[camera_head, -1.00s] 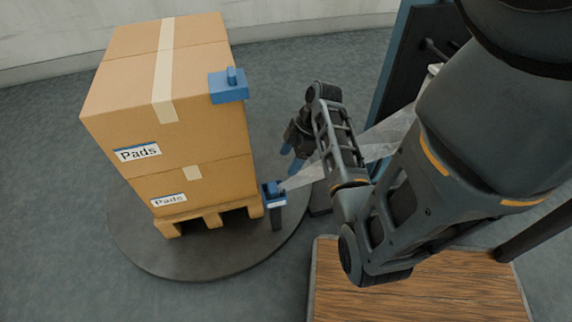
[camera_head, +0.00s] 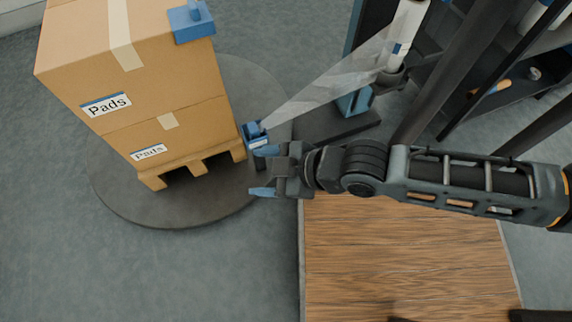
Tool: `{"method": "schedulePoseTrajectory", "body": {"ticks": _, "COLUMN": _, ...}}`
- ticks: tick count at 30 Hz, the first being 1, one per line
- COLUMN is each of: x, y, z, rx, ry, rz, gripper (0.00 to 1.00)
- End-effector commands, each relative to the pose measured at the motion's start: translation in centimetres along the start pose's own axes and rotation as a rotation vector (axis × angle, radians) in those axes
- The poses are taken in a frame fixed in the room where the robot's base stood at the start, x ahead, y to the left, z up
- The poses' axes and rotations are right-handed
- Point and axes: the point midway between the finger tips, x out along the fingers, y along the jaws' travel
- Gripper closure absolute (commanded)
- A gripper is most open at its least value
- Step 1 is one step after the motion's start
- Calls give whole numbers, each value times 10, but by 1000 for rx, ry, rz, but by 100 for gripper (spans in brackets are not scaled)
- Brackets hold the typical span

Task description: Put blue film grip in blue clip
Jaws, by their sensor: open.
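A blue piece (camera_head: 254,129), apparently the film grip, is at the narrow end of a clear film (camera_head: 325,88), on a short dark post beside the pallet. A blue holder with a pale label (camera_head: 258,143) is around or under it; I cannot tell how the two are seated. Another blue block with an upright knob (camera_head: 192,22) sits on the top corner of the upper box. Which blue part is the clip is unclear. My gripper (camera_head: 264,171) is open and empty, its blue fingertips pointing left, just below the post's head in the picture. One fingertip overlaps the holder; contact cannot be told.
Two stacked "Pads" boxes (camera_head: 155,70) stand on a wooden pallet (camera_head: 190,167) on a round dark turntable (camera_head: 125,200). A film roll (camera_head: 405,35) stands upright at the back. A wood-topped surface (camera_head: 400,260) lies below my arm. Dark shelving (camera_head: 505,90) is at right. Floor at left is clear.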

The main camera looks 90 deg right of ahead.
Motion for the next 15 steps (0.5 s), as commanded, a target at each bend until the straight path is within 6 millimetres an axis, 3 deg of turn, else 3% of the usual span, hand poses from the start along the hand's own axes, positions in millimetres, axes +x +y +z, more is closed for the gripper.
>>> {"method": "schedulePoseTrajectory", "body": {"ticks": 1, "x": -23, "y": -8, "z": -12, "rx": 19, "ry": 57, "rz": -28, "gripper": 29}}
{"method": "schedulePoseTrajectory", "body": {"ticks": 6, "x": -85, "y": -18, "z": -58, "rx": 125, "ry": 251, "rz": -117, "gripper": 29}}
{"method": "schedulePoseTrajectory", "body": {"ticks": 10, "x": -116, "y": -21, "z": -81, "rx": 187, "ry": 339, "rz": -178, "gripper": 29}}
{"method": "schedulePoseTrajectory", "body": {"ticks": 15, "x": -130, "y": -21, "z": -93, "rx": 218, "ry": 381, "rz": -208, "gripper": 29}}
